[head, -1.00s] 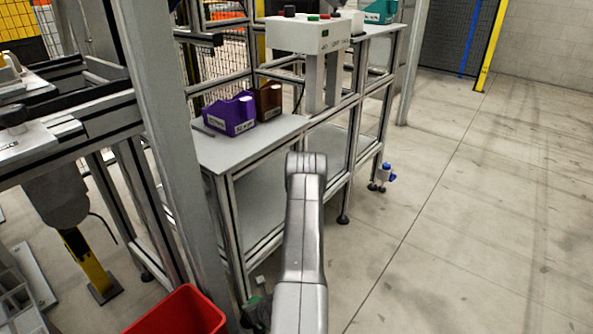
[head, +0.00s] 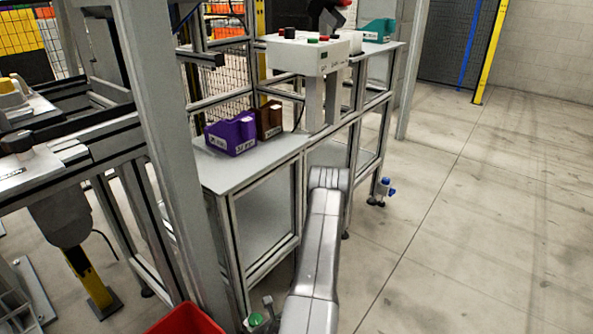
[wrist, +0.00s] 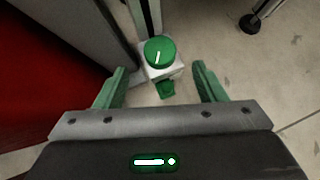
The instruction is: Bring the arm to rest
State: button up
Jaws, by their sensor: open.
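My arm (head: 316,245) reaches up from the bottom edge of the head view, bent at a rounded joint beside the bench. My gripper (wrist: 160,86) shows in the wrist view, its two green fingers spread apart with nothing held between them. Just beyond the fingertips is a green round knob (wrist: 160,52) on a small white block, low beside a bench post. The knob also shows in the head view (head: 257,319), left of my arm. My gripper is not clearly seen in the head view.
A grey bench (head: 235,175) holds a purple bin (head: 231,137), a brown bin (head: 268,120) and a button box (head: 308,56). A red bin (head: 187,320) stands at the lower left. A blue-topped fitting (head: 382,190) sits by the bench foot. The floor at right is clear.

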aim_at(256, 319)
jog(key=p+v, duration=0.2)
jog(key=v, duration=0.4)
jog(key=b+x, duration=0.5)
jog(key=x, duration=0.8)
jog(key=shift+f, duration=0.15)
jog(key=shift+w, duration=0.2)
jog(key=shift+n+y, duration=0.3)
jog(key=shift+n, duration=0.2)
jog(key=shift+w+d+n+g+y, duration=0.15)
jog(key=shift+n+g+y, duration=0.95)
jog(key=shift+n, duration=0.7)
jog(key=shift+n+g+y+p, duration=0.4)
jog(key=shift+n+g, duration=0.8)
jog(key=shift+n, duration=0.3)
jog(key=p+v, duration=0.4)
jog(key=v, duration=0.8)
jog(key=shift+d+r, duration=0.25)
jog(key=shift+r, duration=0.05)
